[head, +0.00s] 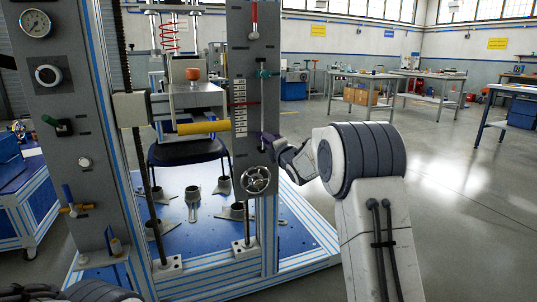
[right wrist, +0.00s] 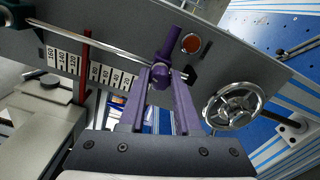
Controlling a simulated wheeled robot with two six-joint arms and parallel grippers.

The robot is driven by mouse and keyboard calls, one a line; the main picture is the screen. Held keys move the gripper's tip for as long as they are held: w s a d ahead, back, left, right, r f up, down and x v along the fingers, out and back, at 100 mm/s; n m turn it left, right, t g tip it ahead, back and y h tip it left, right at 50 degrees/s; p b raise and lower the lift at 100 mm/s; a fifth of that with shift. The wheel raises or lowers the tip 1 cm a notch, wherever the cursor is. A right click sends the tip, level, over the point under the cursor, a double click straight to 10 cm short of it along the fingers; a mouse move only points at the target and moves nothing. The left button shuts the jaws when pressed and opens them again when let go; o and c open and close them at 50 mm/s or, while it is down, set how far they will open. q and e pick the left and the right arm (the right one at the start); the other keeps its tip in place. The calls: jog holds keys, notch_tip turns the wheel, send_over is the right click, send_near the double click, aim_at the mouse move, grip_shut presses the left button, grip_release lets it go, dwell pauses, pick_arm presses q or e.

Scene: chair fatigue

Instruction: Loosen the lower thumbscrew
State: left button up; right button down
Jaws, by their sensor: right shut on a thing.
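The lower thumbscrew (right wrist: 162,75) is a purple knob with a lever pointing up, at the low end of a numbered scale (right wrist: 65,62) on the grey panel. In the head view the thumbscrew (head: 265,139) is small and partly hidden by my gripper. My right gripper (right wrist: 162,84) is shut on the thumbscrew, its two fingers either side of the knob. It also shows in the head view (head: 277,144), reaching the panel from the right. A teal thumbscrew (head: 265,73) sits higher on the same panel. My left gripper is out of view.
A chrome handwheel (right wrist: 234,105) sits close beside my right gripper, below the thumbscrew on the panel. A red pointer (right wrist: 84,52) crosses the scale. A yellow cylinder (head: 203,127) and a dark chair seat (head: 187,151) are behind left. Open floor (head: 440,190) lies to the right.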

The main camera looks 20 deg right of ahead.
jog(key=shift+f+n+b, duration=0.2)
jog(key=shift+n+b, duration=0.9)
jog(key=shift+b, duration=0.15)
jog(key=shift+r+n+b, duration=0.15)
jog(key=shift+n+b, duration=0.55)
jog(key=shift+b, duration=0.05)
jog(key=c, duration=0.6)
grip_release()
jog(key=s+p, duration=0.1)
jog(key=s, duration=0.9)
jog(key=shift+s+d, duration=0.15)
jog(key=shift+s, duration=0.1)
